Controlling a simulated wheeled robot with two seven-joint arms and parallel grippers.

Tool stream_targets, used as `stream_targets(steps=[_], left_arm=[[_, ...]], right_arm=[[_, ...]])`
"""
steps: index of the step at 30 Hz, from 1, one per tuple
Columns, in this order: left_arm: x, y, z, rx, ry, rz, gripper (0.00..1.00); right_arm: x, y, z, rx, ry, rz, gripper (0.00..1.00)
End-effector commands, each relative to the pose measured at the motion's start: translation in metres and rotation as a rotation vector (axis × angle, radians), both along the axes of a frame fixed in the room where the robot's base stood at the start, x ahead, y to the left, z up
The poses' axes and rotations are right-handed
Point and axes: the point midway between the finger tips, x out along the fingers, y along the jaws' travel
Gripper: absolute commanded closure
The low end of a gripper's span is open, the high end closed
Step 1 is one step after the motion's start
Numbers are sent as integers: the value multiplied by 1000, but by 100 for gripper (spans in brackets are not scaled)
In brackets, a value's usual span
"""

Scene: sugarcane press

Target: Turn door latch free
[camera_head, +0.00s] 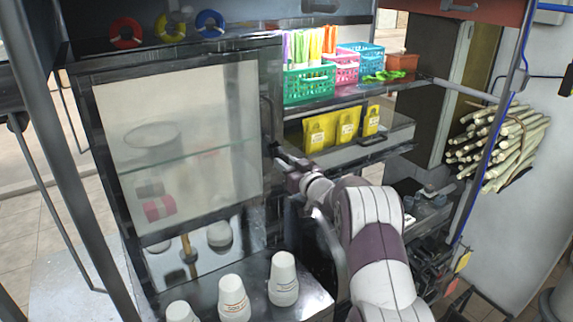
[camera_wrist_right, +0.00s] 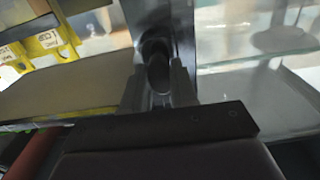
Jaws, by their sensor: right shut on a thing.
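A glass cabinet door (camera_head: 170,112) with a dark metal frame is on the left of the head view and looks closed. My right gripper (camera_head: 277,152) is at the right edge of this door, about mid-height. In the right wrist view my right gripper (camera_wrist_right: 158,90) is shut on the dark rounded door latch (camera_wrist_right: 155,62), set on the grey upright frame. The fingers sit on both sides of the latch. In the head view the gripper hides the latch, so its exact angle cannot be told. My left gripper is not in view.
Stacks of white cups (camera_head: 284,278) stand on the metal counter below the door. Right of the door, a shelf holds a green basket (camera_head: 309,83) of straws and a pink basket (camera_head: 341,69). Yellow pouches (camera_head: 346,123) stand lower. Sugarcane stalks (camera_head: 500,145) are at far right.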

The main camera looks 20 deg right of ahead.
Motion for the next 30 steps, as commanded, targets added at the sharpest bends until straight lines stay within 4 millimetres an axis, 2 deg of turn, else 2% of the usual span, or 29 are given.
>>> stream_targets(steps=[3, 4, 6, 14, 17, 20, 24, 30], left_arm=[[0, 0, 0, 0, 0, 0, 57], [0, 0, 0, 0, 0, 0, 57], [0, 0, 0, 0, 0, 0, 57], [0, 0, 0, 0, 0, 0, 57], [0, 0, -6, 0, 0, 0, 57], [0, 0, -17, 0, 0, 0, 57], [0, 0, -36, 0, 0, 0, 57], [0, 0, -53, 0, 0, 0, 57]], right_arm=[[-1, 0, -5, 2, 9, 0, 100], [-1, 0, -5, 1, 9, 0, 66], [-1, 0, -4, 1, 7, 0, 47], [0, 0, -1, 0, 2, 0, 47], [-6, -1, -3, -1, 1, -1, 47], [-23, -4, -5, -1, 1, -2, 47], [-60, -10, -7, -1, 1, -4, 47], [-108, -16, -5, 0, 1, -3, 47]])
